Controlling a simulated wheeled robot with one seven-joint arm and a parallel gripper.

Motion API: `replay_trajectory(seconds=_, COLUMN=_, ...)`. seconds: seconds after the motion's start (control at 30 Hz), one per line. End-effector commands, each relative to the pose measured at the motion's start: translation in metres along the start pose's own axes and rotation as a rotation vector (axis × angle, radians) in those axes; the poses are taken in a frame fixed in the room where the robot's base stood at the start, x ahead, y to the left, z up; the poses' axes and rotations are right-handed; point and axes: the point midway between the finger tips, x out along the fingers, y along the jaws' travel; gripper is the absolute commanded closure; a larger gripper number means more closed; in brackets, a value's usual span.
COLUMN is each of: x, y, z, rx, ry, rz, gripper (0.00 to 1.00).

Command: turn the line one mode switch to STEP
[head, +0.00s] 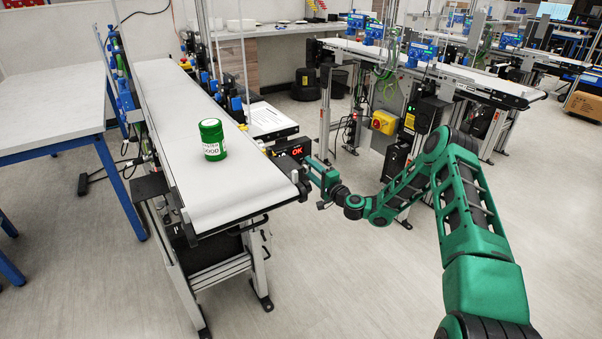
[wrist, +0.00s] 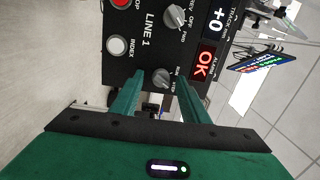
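The line 1 control panel (wrist: 140,60) shows turned sideways in the wrist view. Its mode switch, a small grey knob (wrist: 162,77), sits beside the labels RUN and STEP. Which label its pointer faces is too small to tell. My gripper (wrist: 160,82) is open, with one green finger on each side of this knob. Whether the fingers touch it I cannot tell. In the head view my gripper (head: 318,172) is at the near end of the left conveyor, beside the panel (head: 289,147); the knob is not visible there.
On the panel are a grey REV/OFF/FWD knob (wrist: 173,16), a white INDEX button (wrist: 117,45), a red button (wrist: 121,3) and a red OK display (wrist: 203,65). A green jar (head: 212,140) stands on the conveyor belt (head: 190,105). Open floor lies in front.

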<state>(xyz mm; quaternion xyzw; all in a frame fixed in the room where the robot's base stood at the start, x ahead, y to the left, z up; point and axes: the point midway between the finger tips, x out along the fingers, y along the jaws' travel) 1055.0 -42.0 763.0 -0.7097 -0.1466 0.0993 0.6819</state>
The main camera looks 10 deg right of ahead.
Motion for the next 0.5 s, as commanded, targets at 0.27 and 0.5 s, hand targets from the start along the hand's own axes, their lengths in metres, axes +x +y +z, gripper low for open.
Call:
replay_trajectory(seconds=0.27, x=-0.007, y=0.0, z=-0.001, rx=0.001, ry=0.002, rz=0.001, gripper=0.59)
replay_trajectory(seconds=0.5, x=-0.046, y=0.002, z=-0.001, rx=0.003, ry=0.003, rz=0.003, gripper=0.59)
